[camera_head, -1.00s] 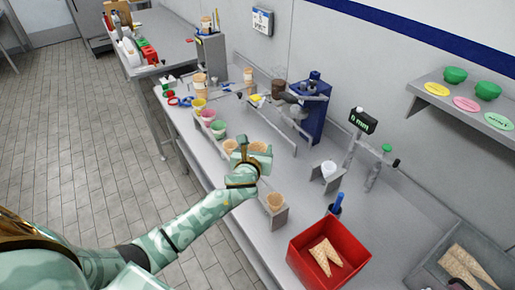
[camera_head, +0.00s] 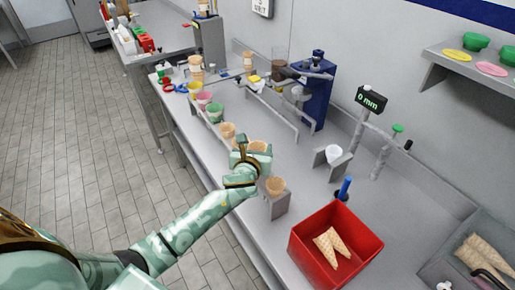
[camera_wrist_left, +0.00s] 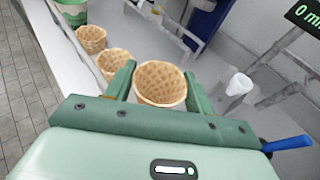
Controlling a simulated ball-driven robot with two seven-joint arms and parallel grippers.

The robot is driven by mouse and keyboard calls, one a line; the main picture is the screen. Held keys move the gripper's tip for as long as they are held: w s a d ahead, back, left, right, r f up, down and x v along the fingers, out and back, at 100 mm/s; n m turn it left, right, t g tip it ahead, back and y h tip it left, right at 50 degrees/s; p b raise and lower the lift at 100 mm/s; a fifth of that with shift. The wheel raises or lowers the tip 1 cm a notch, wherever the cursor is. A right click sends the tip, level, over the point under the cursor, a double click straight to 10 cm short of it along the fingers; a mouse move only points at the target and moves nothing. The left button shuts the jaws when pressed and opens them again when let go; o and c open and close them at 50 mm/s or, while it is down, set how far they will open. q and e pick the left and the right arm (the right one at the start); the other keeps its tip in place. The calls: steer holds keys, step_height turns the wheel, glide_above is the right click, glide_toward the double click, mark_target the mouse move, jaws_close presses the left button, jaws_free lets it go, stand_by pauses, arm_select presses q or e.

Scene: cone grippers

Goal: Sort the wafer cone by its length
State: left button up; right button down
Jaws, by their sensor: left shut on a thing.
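My left gripper (camera_head: 250,160) is shut on a wafer cone (camera_head: 259,147), holding it mouth up over the counter. In the left wrist view the held cone (camera_wrist_left: 160,84) sits between both fingers; its tip is hidden. Another wafer cone (camera_head: 275,185) stands in a small grey holder (camera_head: 279,207), close in front of the gripper. More cones stand behind the gripper, one of them (camera_head: 228,130) beside the coloured cups. Two cones (camera_head: 332,247) lie in the red bin (camera_head: 352,216), and several lie in the grey tray (camera_head: 430,270). My right gripper is not in view.
A display (camera_head: 371,99) reads 0 mm above a metal gauge arm (camera_head: 357,130). A white cup (camera_head: 333,153) sits by a grey bracket, near a blue handle (camera_head: 345,188). Coloured cups (camera_head: 214,112) line the counter's left edge. A wall shelf (camera_head: 455,62) holds green bowls.

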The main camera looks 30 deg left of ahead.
arm_select(q)
steer(key=shift+f+b, duration=1.8)
steer(key=shift+f, duration=0.7)
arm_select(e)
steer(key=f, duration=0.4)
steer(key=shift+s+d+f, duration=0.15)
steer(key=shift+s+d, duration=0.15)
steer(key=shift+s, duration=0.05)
arm_select(q)
steer(key=o, duration=0.8)
steer(key=p+v, duration=0.3)
steer(key=v, duration=1.3)
steer(key=shift+s+r, duration=0.1)
steer(key=shift+s, duration=0.05)
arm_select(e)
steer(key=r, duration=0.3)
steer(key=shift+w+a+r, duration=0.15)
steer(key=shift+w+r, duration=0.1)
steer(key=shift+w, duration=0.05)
